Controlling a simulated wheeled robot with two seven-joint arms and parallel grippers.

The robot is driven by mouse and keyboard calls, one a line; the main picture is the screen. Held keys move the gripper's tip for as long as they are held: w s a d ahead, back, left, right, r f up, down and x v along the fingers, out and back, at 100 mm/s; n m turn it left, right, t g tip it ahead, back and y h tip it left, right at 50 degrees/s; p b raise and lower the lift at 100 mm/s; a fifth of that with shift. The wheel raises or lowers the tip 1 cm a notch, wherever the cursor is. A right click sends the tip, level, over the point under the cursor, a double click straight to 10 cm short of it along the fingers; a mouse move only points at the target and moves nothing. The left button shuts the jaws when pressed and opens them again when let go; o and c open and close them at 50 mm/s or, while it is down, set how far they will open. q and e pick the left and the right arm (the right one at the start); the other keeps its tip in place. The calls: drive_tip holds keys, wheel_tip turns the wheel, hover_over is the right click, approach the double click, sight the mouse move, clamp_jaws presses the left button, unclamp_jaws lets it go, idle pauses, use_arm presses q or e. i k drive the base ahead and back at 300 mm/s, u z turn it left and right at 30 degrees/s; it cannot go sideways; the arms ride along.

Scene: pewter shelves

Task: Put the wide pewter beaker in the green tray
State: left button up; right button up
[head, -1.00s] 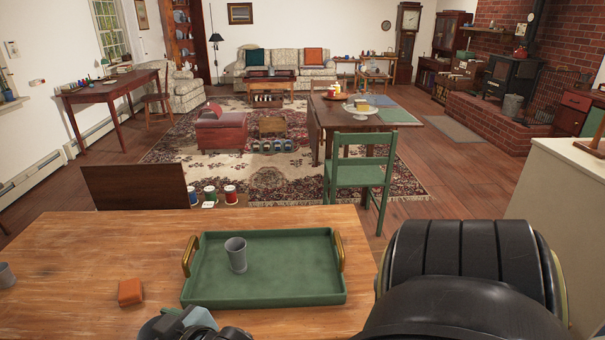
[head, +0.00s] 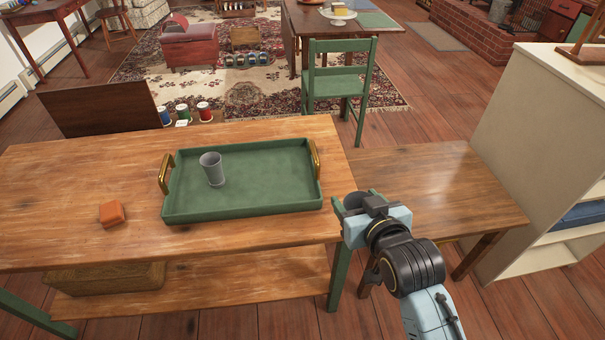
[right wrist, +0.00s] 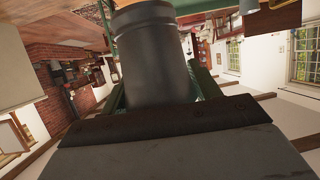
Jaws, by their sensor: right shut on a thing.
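My right gripper (head: 357,202) is shut on a dark grey pewter beaker, which fills the middle of the right wrist view (right wrist: 152,55) and looks like the wide one. In the head view the gripper and wrist mostly hide this beaker. The gripper is to the right of the green tray (head: 265,203), near the table's right end. The tray lies on the wooden table and has brass handles. Another grey beaker (head: 212,170), tapered, stands upright inside the tray towards its left. My left gripper is not in view.
An orange block (head: 112,213) lies on the wooden table (head: 60,180) left of the tray. A lower brown side table (head: 430,185) adjoins on the right, with a pale shelf unit (head: 540,150) beyond. A green chair (head: 340,85) stands behind. The tray's right half is clear.

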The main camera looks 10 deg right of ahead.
sight(268, 171)
drive_tip(key=z, duration=0.2)
drive_tip(key=i, duration=1)
